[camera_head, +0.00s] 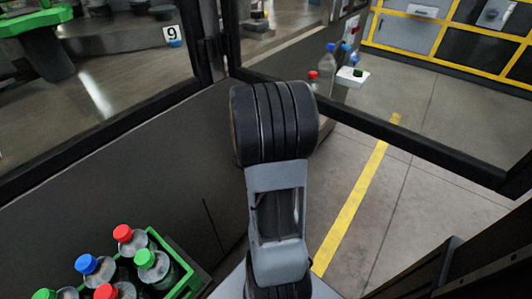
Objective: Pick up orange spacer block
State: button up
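I see no orange spacer block in the head view. My arm rises through the middle of the picture, with a grey link and a thick black ribbed joint at its top. My gripper is not in view. What lies behind the arm is hidden.
A green crate (187,280) of bottles with red, blue and green caps stands at lower left. Dark frame bars (400,132) cross left and right behind my arm. A yellow floor line (352,207) and open grey floor (425,200) lie at right. Yellow-framed cabinets (450,38) stand beyond.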

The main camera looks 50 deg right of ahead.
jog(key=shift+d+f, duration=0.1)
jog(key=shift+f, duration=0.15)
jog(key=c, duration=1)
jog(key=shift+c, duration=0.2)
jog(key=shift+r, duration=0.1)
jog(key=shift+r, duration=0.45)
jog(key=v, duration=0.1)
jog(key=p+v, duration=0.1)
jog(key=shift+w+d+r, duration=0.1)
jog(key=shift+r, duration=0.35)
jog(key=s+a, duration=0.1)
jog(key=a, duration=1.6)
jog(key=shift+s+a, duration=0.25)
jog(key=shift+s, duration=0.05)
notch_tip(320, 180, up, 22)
jog(key=p, duration=2.1)
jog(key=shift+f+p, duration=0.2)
jog(key=shift+p, duration=0.2)
